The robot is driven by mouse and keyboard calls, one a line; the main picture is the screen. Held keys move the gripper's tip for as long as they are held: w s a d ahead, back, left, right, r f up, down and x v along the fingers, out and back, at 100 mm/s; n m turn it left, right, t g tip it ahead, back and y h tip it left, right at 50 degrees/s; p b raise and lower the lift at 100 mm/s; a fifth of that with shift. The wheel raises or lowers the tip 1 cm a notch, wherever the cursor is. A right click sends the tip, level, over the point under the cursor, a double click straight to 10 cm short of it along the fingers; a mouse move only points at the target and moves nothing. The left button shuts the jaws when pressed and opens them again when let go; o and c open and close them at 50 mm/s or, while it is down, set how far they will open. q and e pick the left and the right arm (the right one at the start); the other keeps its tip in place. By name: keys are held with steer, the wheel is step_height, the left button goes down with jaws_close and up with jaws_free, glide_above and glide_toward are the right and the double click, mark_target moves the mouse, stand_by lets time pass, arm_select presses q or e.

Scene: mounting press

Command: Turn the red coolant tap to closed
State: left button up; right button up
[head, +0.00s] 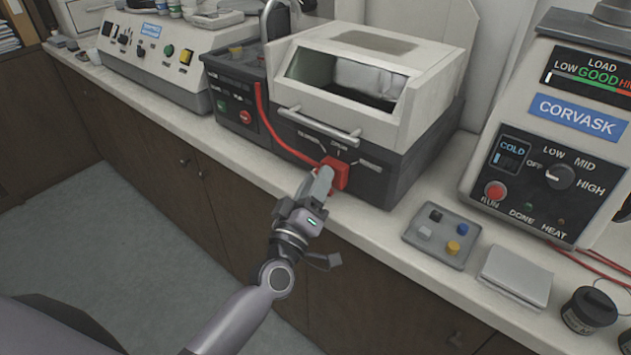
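The red coolant tap (341,173) is on the dark front panel of the cut-off machine (318,135), near its lower middle. A few white labels and lines are printed around it; I cannot read them surely. My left gripper (322,182) is at the tap, its light grey fingers overlapping the tap's left part. Red shows on both sides of the fingers. The fingers hide part of the tap, so its exact angle and whether they are closed on it cannot be told. My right gripper is not in view.
A red hose (268,125) runs down the machine's front towards the tap. The machine has a bar handle (318,127). To the right are a small grey tray (423,250) with coloured pieces, a grey flat box (516,277), a black jar (590,311) and the Corvask press (520,130).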

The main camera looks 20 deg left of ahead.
arm_select(q)
steer(key=v, duration=0.7)
steer(key=shift+b, duration=0.3)
steer(key=shift+s, duration=0.1)
stand_by(0.3)
steer(key=s+a+f+m+g+p, duration=0.3)
steer(key=s+f+m+g, duration=0.7)
steer(key=s+f, duration=0.7)
steer(key=shift+s+a+f+m+g+h, duration=0.25)
steer(key=shift+f+m+g+h, duration=0.15)
steer(key=shift+m, duration=0.2)
steer(key=shift+r, duration=0.1)
